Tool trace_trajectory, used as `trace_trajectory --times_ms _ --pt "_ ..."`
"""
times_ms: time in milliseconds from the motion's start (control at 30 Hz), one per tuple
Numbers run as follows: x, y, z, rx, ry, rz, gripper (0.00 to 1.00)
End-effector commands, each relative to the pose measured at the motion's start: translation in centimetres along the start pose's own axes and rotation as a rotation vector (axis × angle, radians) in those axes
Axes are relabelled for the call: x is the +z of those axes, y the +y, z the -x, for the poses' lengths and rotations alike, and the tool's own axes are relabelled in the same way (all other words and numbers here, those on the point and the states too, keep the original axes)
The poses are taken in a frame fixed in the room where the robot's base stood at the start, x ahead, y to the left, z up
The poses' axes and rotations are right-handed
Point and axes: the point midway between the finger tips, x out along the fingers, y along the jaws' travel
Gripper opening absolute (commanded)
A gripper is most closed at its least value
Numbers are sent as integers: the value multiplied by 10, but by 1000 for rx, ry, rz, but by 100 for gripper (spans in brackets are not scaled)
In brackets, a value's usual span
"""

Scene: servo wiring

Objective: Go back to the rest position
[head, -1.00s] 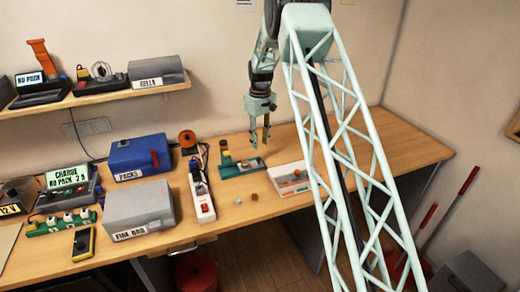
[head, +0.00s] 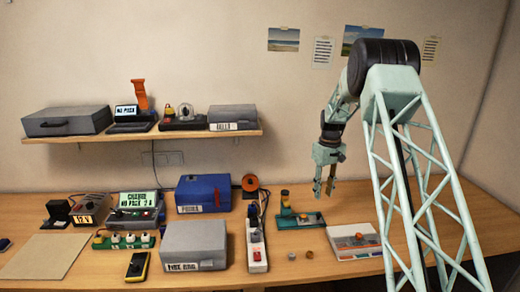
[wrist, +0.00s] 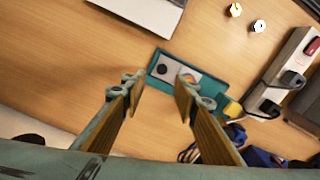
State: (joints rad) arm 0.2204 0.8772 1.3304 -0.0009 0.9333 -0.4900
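My gripper (head: 324,188) hangs from my pale green arm, above the back right part of the bench, fingers pointing down. In the wrist view my gripper (wrist: 160,88) has its two wood-coloured fingers spread wide apart with nothing between them. Below it is a teal board (head: 300,222) with a yellow-and-dark upright part at its left end. The board also shows in the wrist view (wrist: 218,70), lying beyond the fingertips with a grey plate on it. The gripper is apart from the board and the bench.
A white tray (head: 354,252) lies right of the board. A power strip (head: 257,248), a grey box (head: 195,238) and a blue box (head: 204,182) stand to the left. Two small round pieces (head: 291,256) lie in front. A shelf (head: 150,134) runs along the wall. The bench's right end is clear.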

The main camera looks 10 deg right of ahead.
Motion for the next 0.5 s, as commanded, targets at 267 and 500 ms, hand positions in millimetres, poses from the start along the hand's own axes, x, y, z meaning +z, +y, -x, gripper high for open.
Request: trace_trajectory --times_ms 267,500 --pt "6 -9 21 5 9 -5 28" --pt "20 -28 59 12 24 -18 28"
